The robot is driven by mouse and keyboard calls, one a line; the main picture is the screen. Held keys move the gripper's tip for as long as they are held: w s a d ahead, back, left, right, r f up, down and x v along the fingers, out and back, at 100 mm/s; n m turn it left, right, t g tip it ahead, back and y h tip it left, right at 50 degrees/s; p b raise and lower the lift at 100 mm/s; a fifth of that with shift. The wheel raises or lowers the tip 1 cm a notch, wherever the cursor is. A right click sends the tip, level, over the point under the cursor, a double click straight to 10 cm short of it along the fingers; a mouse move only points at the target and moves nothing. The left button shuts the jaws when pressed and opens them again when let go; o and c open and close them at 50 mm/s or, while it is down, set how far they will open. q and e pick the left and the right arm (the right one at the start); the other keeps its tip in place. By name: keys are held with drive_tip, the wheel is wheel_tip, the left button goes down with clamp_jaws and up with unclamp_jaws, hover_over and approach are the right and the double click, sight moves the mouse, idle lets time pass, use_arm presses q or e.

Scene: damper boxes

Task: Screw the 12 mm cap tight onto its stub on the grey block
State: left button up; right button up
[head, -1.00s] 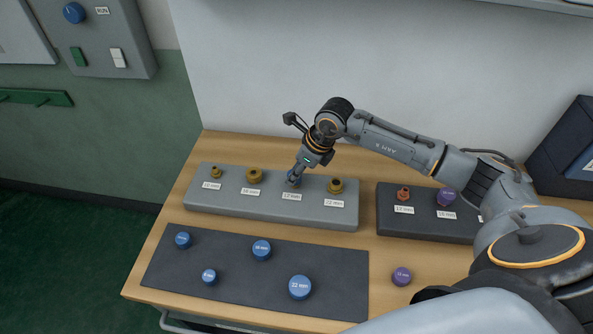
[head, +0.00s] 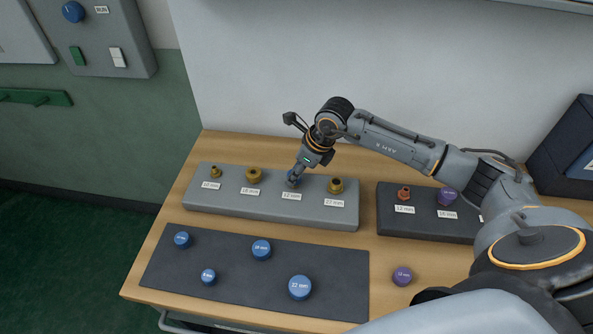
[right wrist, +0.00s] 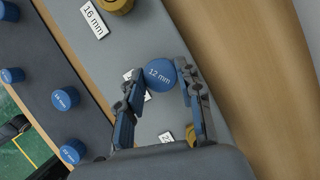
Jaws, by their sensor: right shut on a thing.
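The grey block (head: 270,210) stands on the wooden table with brass stubs and size labels along it. My right gripper (head: 294,178) is over the stub spot labelled 12 mm, third from the left. In the right wrist view my right gripper (right wrist: 168,88) is shut on the blue 12 mm cap (right wrist: 160,74), with one finger on each side of it. The stub under the cap is hidden, so I cannot tell how far the cap sits on it. My left gripper is not in view.
Several blue caps, one of them marked 22 mm (head: 300,287), rest on the dark mat (head: 225,292) in front. To the right, a dark block (head: 385,222) carries a copper-coloured stub (head: 403,193) and a purple cap (head: 446,196). Another purple cap (head: 401,276) lies on the table.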

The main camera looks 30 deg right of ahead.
drive_tip(key=o, duration=0.9)
drive_tip(key=shift+c, duration=1.3)
drive_tip(key=shift+w+a+b, duration=0.15)
drive_tip(key=shift+w+b, duration=0.1)
drive_tip(key=shift+b, duration=0.1)
